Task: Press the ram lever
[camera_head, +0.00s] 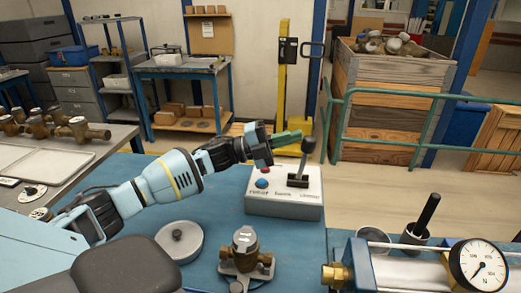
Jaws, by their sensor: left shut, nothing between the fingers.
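The ram lever (304,157) is a dark stick with a round black knob, standing nearly upright on a white control box (284,205). The box also carries a red button (265,170) and a blue button (261,183) left of the lever. My left gripper (297,137) has green-tipped fingers and is shut and empty. It reaches in from the left, above the box, with its tips right beside the lever's knob. I cannot tell whether they touch it. My right gripper is not in view.
A brass meter (245,255) and a round grey lid (180,241) sit on the blue bench in front of the box. A pressure gauge (478,265) and a cylinder assembly (410,270) stand at the lower right. A grey tray (50,165) lies on the left table.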

